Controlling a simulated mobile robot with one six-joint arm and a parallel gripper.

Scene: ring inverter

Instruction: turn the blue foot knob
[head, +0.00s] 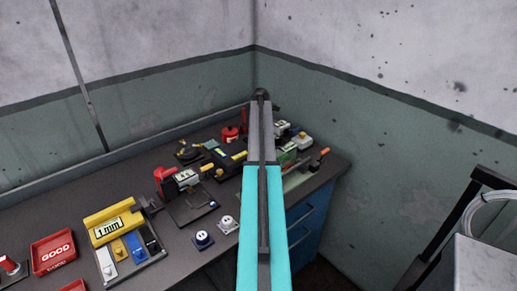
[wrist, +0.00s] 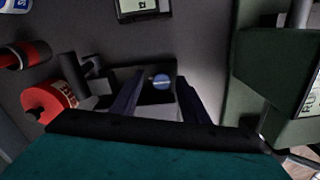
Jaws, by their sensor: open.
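The blue foot knob (wrist: 161,81) is a small round blue disc in the wrist view, on a dark block low on the bench. My gripper (wrist: 158,98) is open, with one dark finger to the left of the knob and one to the right. The knob shows in the gap between the fingers, and nothing is gripped. How far the fingertips are from it in depth is not clear. In the head view my arm (head: 263,210) reaches toward the corner and hides what lies behind it. I cannot tell this knob there.
In the wrist view a red round part (wrist: 48,103) stands close on the left and a green housing (wrist: 280,85) on the right. In the head view the bench holds red GOOD trays (head: 53,252), a yellow gauge (head: 113,222) and several small devices. Walls close the corner.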

